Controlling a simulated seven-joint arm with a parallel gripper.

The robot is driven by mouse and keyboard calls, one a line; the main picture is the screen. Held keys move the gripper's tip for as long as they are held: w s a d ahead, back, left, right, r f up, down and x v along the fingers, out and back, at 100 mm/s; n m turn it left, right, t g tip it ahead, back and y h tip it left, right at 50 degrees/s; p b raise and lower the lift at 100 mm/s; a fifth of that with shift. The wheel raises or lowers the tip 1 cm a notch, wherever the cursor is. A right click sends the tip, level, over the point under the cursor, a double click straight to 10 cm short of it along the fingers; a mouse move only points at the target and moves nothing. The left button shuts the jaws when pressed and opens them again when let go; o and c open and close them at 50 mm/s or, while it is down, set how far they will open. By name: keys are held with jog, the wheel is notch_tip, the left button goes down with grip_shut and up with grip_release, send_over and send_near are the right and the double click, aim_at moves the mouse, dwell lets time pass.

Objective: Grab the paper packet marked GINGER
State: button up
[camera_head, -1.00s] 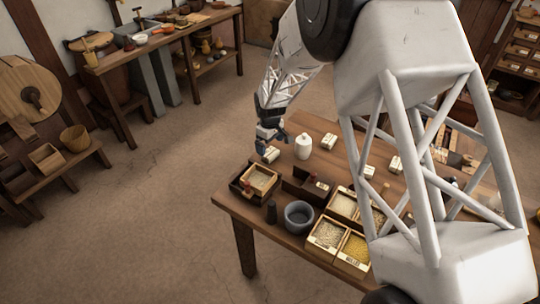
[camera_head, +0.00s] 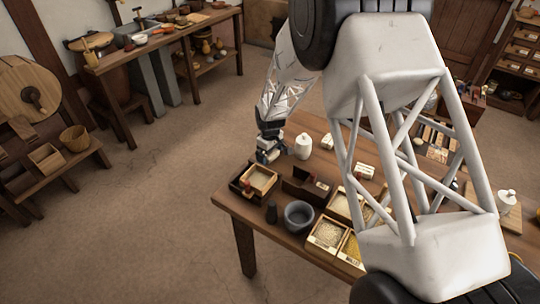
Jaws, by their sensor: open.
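Several small pale paper packets lie on the wooden table, and their labels are too small for me to read, so I cannot tell which is marked GINGER. One packet (camera_head: 327,141) lies right of a white lidded jar (camera_head: 303,146), and another packet (camera_head: 364,171) lies nearer the middle. My gripper (camera_head: 268,157) is open, low over the table's left end, left of the white jar. It is at the spot of a further packet, which it now mostly hides. I cannot tell whether the fingers are around that packet or touch it.
Just in front of my gripper stands a wooden box with a tray (camera_head: 259,180). My arm covers much of the table's right part.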

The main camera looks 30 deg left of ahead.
dwell(0.3)
jog(key=c, duration=0.9)
jog(key=shift+r, duration=0.15)
jog(key=shift+r, duration=4.9)
